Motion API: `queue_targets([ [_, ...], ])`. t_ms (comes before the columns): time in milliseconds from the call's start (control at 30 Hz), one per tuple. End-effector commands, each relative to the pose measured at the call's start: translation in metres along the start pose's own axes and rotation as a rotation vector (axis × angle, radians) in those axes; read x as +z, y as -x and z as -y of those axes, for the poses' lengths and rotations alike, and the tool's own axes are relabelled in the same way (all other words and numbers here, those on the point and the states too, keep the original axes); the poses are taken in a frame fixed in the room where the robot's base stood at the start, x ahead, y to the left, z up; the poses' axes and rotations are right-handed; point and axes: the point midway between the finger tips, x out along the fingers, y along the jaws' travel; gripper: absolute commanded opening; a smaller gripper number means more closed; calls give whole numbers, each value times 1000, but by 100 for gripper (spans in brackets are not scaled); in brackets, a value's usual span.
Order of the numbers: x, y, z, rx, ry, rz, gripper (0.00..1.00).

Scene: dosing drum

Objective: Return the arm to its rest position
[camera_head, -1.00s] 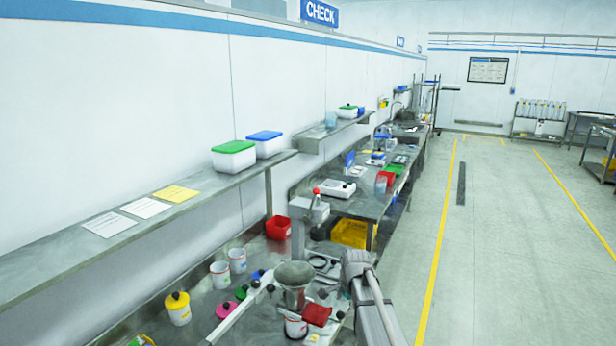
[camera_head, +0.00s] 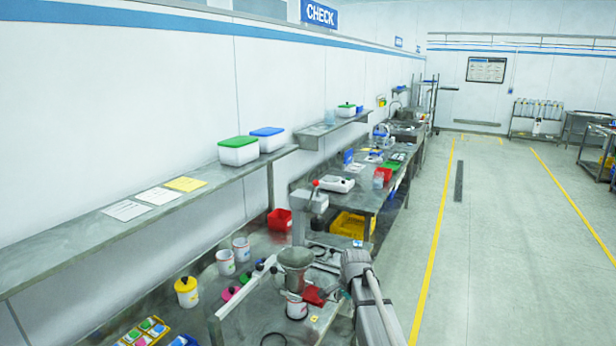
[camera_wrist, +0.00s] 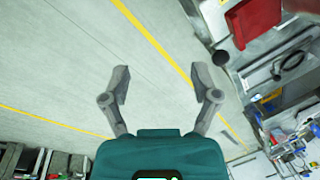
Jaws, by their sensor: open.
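My gripper (camera_wrist: 162,84) is open and empty in the wrist view. Its two fingers stand wide apart over the grey floor (camera_wrist: 75,65), with nothing between them. In the head view my grey arm is at the bottom centre, just right of the bench, and its fingers cannot be made out. A grey metal drum or funnel (camera_head: 295,259) stands on the bench left of the arm. A red object (camera_head: 315,295) lies beside it, close to the arm.
The near bench holds white cups (camera_head: 241,249), a yellow-lidded jar (camera_head: 187,293) and a tray of coloured pieces (camera_head: 145,333). A wall shelf (camera_head: 85,238) runs above. Open floor (camera_head: 500,260) lies to the right. A red thing (camera_wrist: 252,20) is at upper right in the wrist view.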

Motion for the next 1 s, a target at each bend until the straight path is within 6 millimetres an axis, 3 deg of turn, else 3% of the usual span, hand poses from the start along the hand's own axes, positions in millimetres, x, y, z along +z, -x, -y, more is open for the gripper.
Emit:
queue_targets([
  [167,0,0,-1,0,1,0,78],
  [567,9,-10,-41,28,151,1,78],
  [767,17,-18,-73,51,277,4,78],
  [1000,36,-35,-142,98,537,24,78],
])
